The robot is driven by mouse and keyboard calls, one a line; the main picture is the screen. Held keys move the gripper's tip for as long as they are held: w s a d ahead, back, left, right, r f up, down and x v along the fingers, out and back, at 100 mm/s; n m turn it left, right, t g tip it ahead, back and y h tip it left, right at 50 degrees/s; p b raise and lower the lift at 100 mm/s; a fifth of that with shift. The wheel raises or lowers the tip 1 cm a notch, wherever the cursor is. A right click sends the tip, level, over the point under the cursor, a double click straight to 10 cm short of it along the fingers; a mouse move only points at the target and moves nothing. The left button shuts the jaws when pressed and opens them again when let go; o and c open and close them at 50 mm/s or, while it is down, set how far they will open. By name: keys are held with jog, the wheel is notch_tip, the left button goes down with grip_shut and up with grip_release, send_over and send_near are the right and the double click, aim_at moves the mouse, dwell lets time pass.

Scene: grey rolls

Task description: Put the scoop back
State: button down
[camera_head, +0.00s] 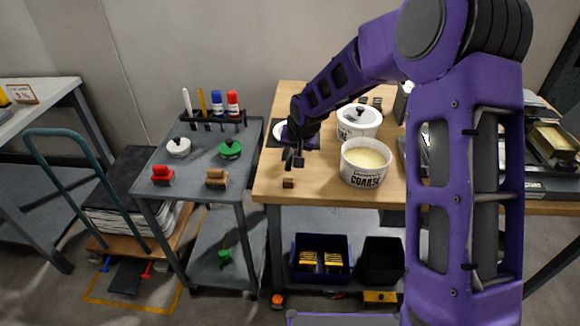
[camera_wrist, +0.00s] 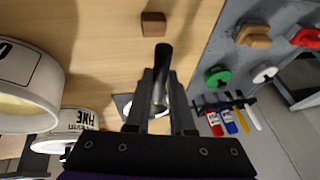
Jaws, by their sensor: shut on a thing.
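My gripper (camera_head: 293,160) is over the left part of the wooden table, pointing down. In the wrist view my gripper (camera_wrist: 161,80) is shut on a dark, rod-like handle (camera_wrist: 162,57), apparently the scoop's. The scoop's bowl is hidden or cannot be made out. Beneath the fingers is a dark square pad with a white ring (camera_wrist: 125,104); the white round part (camera_head: 280,131) also shows left of my gripper in the head view. I cannot tell whether the held handle touches the table.
An open tub marked COARSE (camera_head: 364,185) with pale contents stands right of my gripper. A lidded white tub (camera_head: 359,131) stands behind it. A small brown block (camera_head: 288,183) lies near the table's front edge. A grey cart (camera_head: 196,165) with lids, stamps and markers stands left.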

jog(key=shift+f, duration=1.9)
jog(key=shift+b, duration=0.3)
jog(key=shift+f, duration=0.2)
jog(key=c, duration=0.8)
grip_release()
jog(key=shift+r, duration=0.1)
jog(key=shift+r, duration=0.1)
jog(key=shift+r, duration=0.3)
jog(key=p+v, duration=0.2)
jog(key=v, duration=0.9)
jog(key=shift+s+d+r, duration=0.15)
jog(key=shift+s, duration=0.1)
